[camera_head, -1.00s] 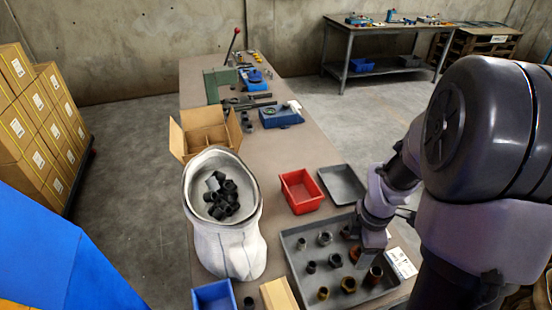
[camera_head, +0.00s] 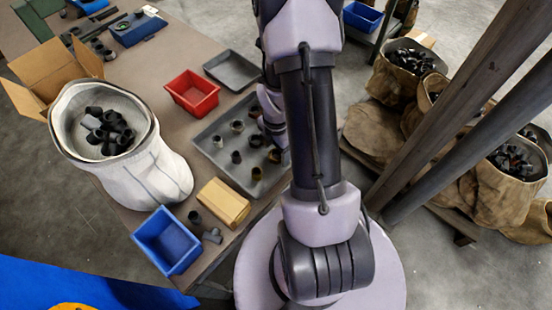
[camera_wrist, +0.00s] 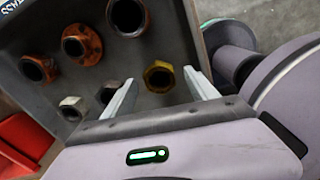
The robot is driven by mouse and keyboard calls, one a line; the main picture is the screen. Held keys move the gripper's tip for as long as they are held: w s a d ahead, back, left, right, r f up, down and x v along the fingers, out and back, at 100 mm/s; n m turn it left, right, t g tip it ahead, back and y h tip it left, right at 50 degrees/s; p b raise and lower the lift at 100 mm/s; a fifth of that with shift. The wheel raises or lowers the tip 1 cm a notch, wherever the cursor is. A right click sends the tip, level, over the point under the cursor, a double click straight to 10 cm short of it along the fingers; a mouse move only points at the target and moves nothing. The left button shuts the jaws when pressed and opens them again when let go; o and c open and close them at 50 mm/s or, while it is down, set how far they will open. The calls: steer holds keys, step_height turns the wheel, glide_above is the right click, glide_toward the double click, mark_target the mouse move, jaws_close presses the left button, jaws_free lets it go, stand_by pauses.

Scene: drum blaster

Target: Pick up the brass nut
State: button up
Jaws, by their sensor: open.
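The brass nut (camera_wrist: 159,76) is a yellow hexagonal ring with a dark hole, lying in the grey tray (camera_wrist: 175,28). In the wrist view my gripper (camera_wrist: 158,80) is open, with one finger on each side of the nut in the picture. Nothing is held. I cannot tell how high the fingers are above the tray. My arm hides part of the tray there, and the fingertips are not clear.
Close by lie a dark fitting (camera_wrist: 109,93), a pale nut (camera_wrist: 72,107), a rusty flange (camera_wrist: 82,45) and other fittings. A red bin (camera_head: 192,93), a white sack (camera_head: 150,175), a cardboard box (camera_head: 223,203) and a blue bin (camera_head: 167,240) stand around the tray.

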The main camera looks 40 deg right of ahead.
steer(key=shift+f, duration=0.45)
steer(key=shift+r, duration=0.15)
steer(key=shift+c, duration=0.9)
jaws_close()
